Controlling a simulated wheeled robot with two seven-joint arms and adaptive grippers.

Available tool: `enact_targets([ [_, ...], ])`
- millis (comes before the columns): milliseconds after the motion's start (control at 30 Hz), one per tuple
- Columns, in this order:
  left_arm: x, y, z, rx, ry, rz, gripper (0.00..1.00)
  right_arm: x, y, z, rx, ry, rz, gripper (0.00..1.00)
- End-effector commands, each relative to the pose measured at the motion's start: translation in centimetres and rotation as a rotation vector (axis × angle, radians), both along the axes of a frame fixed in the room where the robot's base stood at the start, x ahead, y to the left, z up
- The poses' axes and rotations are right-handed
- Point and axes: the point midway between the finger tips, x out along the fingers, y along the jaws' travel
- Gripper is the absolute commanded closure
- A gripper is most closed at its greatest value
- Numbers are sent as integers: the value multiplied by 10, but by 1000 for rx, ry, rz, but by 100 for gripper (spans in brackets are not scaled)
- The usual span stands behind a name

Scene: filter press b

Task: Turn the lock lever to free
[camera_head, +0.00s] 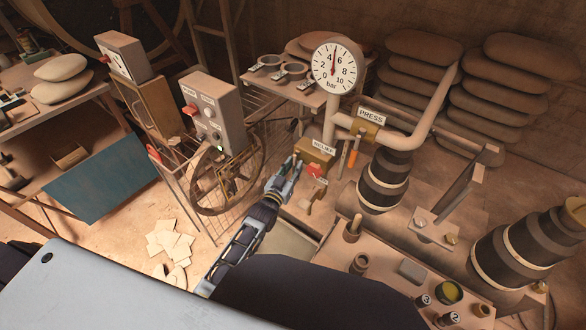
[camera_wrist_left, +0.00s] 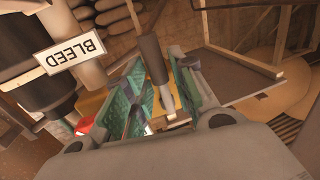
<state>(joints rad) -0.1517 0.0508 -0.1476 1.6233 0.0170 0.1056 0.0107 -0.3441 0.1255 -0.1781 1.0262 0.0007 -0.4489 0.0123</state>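A yellow-brown block (camera_head: 313,158) with a white label stands at the machine's middle, with a red part (camera_head: 317,170) below it. A lever with a dark grip (camera_wrist_left: 152,57) and a pale metal shank (camera_wrist_left: 165,99) shows in the left wrist view. My left gripper (camera_head: 293,168) is at the block's left side. In the left wrist view my left gripper (camera_wrist_left: 158,92) has its green-padded fingers apart, with the lever's shank in the gap between them. I cannot tell whether either finger touches it. A red part (camera_wrist_left: 84,126) shows left of the fingers. My right gripper is out of view.
A BLEED label (camera_wrist_left: 70,52) and dark cylinder are close left of the fingers in the wrist view. A pressure gauge (camera_head: 334,66), pipework and PRESS block (camera_head: 368,122) stand behind. A spoked wheel (camera_head: 213,192) and grey control box (camera_head: 212,110) are left.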

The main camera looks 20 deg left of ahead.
Motion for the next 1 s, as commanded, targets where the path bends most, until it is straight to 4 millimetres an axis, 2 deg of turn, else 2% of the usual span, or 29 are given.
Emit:
enact_targets([
  [233,0,0,0,0,0,0,76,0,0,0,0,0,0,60],
  [433,0,0,0,0,1,0,100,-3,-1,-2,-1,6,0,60],
  [1000,0,2,-1,44,-13,0,100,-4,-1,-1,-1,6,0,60],
])
